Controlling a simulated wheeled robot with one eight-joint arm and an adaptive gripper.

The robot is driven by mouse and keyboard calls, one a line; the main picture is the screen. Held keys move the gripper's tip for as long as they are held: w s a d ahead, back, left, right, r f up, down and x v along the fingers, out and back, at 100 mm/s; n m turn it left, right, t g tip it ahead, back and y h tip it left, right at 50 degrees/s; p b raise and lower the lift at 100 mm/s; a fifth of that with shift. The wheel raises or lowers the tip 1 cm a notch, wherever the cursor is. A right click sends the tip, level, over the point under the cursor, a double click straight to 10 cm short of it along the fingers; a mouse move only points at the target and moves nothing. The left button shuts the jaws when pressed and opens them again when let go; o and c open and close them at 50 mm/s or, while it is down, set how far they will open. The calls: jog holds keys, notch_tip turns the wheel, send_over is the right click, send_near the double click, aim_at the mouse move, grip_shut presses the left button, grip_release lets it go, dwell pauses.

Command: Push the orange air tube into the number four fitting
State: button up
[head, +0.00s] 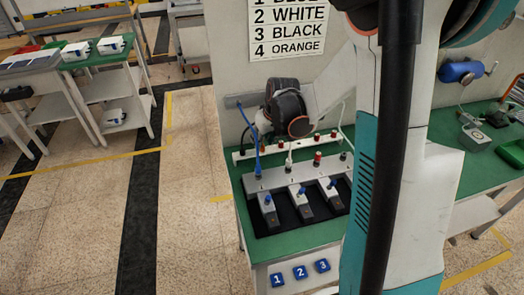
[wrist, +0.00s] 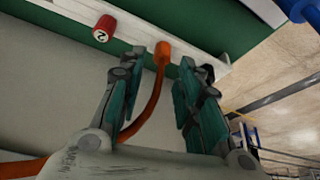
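The orange air tube (wrist: 157,92) shows in the wrist view. It curves up from the lower left to an orange end piece at the white rail (wrist: 205,62); whether that end is seated there I cannot tell. My gripper (wrist: 158,72) is open, with one teal-padded finger on each side of the tube and gaps visible. In the head view, a grey fitting block (head: 284,178) stands on the green table; a blue tube (head: 256,145) runs down to its left end. My arm hides part of its right side. I cannot make out the number four fitting or the orange tube there.
A red cylinder marked 2 (wrist: 104,28) stands on the rail left of the tube. Levered grey units (head: 302,204) sit before the block. A wall sign (head: 288,30) reads 2 white, 3 black, 4 orange. Open floor (head: 190,215) lies left of the table.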

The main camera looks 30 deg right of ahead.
jog(key=shift+x, duration=1.15)
jog(key=c, duration=0.7)
jog(key=shift+r, duration=0.15)
